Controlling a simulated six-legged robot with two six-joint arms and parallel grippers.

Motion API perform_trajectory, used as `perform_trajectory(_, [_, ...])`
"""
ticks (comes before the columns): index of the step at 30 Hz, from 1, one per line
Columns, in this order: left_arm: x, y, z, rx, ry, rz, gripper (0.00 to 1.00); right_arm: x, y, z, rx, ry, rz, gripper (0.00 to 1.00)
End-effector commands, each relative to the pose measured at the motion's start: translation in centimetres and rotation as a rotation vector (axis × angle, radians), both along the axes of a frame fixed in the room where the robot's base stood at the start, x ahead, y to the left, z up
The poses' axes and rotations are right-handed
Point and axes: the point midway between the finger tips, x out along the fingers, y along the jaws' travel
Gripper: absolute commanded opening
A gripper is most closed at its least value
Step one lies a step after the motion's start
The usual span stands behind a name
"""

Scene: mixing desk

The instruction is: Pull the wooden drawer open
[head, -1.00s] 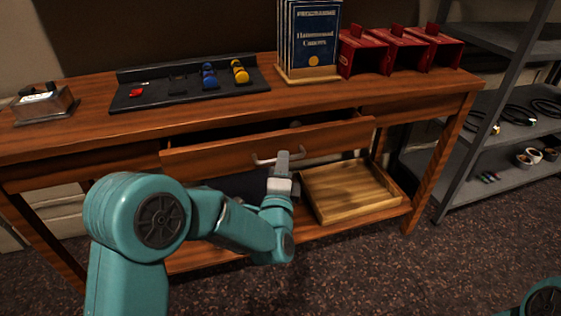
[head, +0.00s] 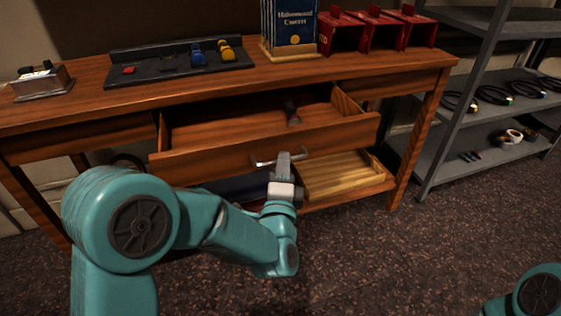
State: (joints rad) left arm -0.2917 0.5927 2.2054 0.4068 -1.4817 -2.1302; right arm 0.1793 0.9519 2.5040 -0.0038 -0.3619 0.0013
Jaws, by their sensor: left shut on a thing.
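The wooden drawer (head: 215,164) sits in the middle of the desk (head: 105,110) and stands well out from it, so its inside shows. A small dark object (head: 292,112) lies in it towards the back. A metal bar handle (head: 262,163) is on the drawer front. My left gripper (head: 285,165) is at the handle's right part and shut on it. Its fingers hide part of the handle. My right arm shows only as a teal piece in the bottom right corner; its gripper is out of view.
A light wooden tray (head: 381,180) lies on the lower shelf below the drawer. A black rack (head: 180,71), blue booklets (head: 288,30) and red boxes (head: 342,38) stand on the desk top. Grey metal shelving (head: 460,143) stands at right. The floor in front is clear.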

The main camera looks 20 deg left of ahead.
Motion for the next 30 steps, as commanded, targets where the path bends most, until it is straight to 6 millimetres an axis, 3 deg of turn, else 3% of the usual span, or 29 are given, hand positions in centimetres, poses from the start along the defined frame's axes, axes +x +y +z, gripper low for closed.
perform_trajectory(19, [-0.72, -0.45, 0.12, -0.001, -0.003, 0.002, 0.00, 0.04, -0.04, -0.11, 0.000, -0.001, -0.001, 0.43])
perform_trajectory(20, [-0.73, -0.46, 0.12, -0.001, -0.003, 0.002, 0.22, 0.04, -0.04, -0.11, 0.000, -0.001, -0.001, 0.43])
perform_trajectory(21, [-0.75, -0.47, 0.12, -0.001, -0.003, 0.002, 0.35, 0.04, -0.03, -0.11, 0.000, -0.001, -0.001, 0.43])
perform_trajectory(30, [-0.88, -0.57, 0.10, -0.001, -0.003, 0.001, 0.38, 0.04, -0.04, -0.12, 0.000, -0.001, -0.001, 0.43])
